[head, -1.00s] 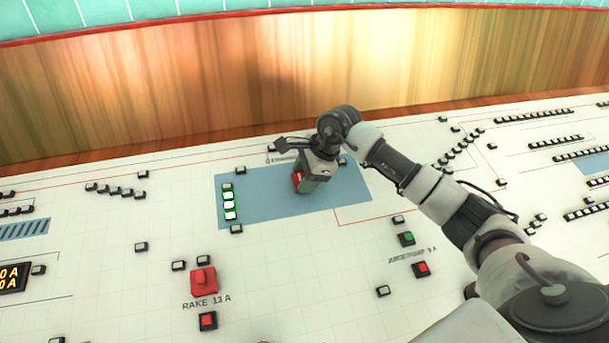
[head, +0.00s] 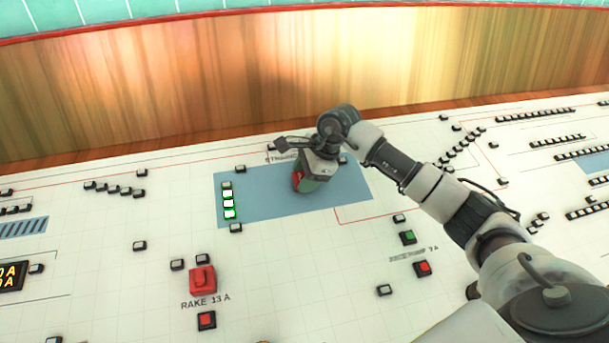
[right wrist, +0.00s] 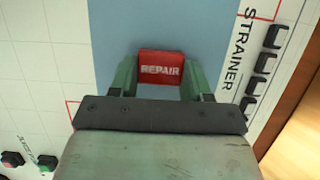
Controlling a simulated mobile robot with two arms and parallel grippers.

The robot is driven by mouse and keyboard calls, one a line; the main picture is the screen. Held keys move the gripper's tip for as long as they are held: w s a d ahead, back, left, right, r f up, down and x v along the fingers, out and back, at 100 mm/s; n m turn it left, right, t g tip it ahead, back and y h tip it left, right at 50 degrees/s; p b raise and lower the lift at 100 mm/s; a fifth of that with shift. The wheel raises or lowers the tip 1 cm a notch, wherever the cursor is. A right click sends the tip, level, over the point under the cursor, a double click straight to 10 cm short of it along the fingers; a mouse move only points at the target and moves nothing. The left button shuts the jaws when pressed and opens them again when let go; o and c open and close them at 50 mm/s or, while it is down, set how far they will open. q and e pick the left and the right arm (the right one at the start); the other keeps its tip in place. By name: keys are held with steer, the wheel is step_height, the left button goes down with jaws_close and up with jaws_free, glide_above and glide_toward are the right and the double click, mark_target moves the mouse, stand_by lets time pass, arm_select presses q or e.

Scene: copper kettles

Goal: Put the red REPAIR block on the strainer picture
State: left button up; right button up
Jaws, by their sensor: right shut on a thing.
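The red REPAIR block (right wrist: 161,68) is between the green fingers of my right gripper (right wrist: 160,82) in the right wrist view, its white lettering facing the camera. The gripper is shut on it. The strainer picture is a blue rectangle (head: 262,205) on the white panel, with the word STRAINER beside it in the right wrist view. In the head view my right gripper (head: 307,184) points down over the middle of this rectangle, and only a bit of the block (head: 298,180) shows. I cannot tell whether the block touches the panel. My left gripper is out of view.
Several lit green-white indicators (head: 228,202) line the rectangle's left end. A red block (head: 202,280) stands above the RAKE 13 A label. Small buttons dot the white panel (head: 290,270). A wooden wall (head: 200,80) rises behind it.

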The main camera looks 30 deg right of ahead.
steer(key=shift+f, duration=0.15)
steer(key=o, duration=1)
steer(key=shift+p+v, duration=1.85)
steer(key=shift+v, duration=2.2)
